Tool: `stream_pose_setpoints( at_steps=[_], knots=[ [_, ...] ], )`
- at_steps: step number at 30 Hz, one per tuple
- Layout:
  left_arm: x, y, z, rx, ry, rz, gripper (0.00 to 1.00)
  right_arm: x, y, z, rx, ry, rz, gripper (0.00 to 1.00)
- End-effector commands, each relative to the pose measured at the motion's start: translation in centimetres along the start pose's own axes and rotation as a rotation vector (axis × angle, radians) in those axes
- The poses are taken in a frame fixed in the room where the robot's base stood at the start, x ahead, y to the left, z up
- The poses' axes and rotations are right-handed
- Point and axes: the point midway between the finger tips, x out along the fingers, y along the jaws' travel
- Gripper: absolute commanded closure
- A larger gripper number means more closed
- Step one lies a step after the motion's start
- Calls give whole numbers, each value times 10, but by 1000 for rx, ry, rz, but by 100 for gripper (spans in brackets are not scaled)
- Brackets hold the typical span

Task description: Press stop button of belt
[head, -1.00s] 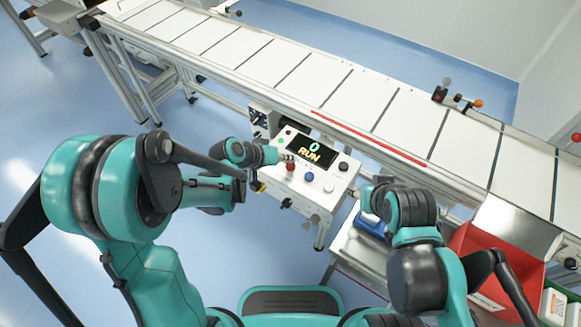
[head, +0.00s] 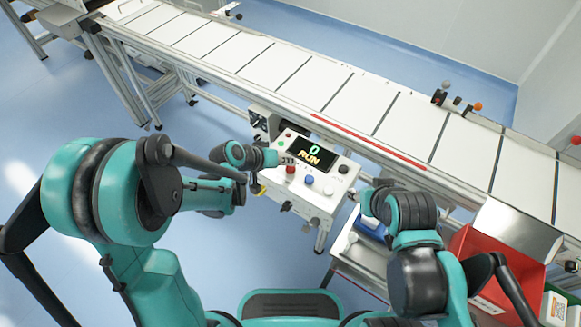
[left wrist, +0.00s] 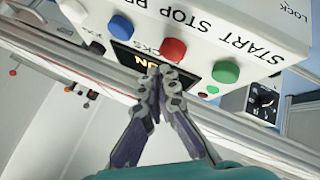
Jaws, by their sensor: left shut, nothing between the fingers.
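The control box (head: 325,202) stands beside the belt (head: 360,97), and its display (head: 311,153) reads "0 RUN". The red button (head: 290,169) shows on its top, with a blue button (head: 309,179) to its right. In the left wrist view the red button (left wrist: 173,50) sits by the label STOP, between the blue button (left wrist: 120,27) and the green button (left wrist: 225,72) near START. My left gripper (head: 289,160) is shut and empty, over the panel close to the red button; contact cannot be told. It also shows in the left wrist view (left wrist: 160,75). My right gripper (head: 364,194) is right of the box, its fingers unclear.
A red bin (head: 490,255) stands at the lower right. A small side table (head: 362,258) is right of the box. Blue floor is open at the left.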

Motion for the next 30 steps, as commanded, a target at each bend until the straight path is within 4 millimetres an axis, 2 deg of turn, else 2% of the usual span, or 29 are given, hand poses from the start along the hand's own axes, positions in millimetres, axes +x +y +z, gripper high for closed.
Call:
stream_pose_setpoints(
  at_steps=[30],
  knots=[
    [6, -5, 5, 0, 0, 0, 100, 8, 0, 6, 0, 0, 0, 60]
  ],
)
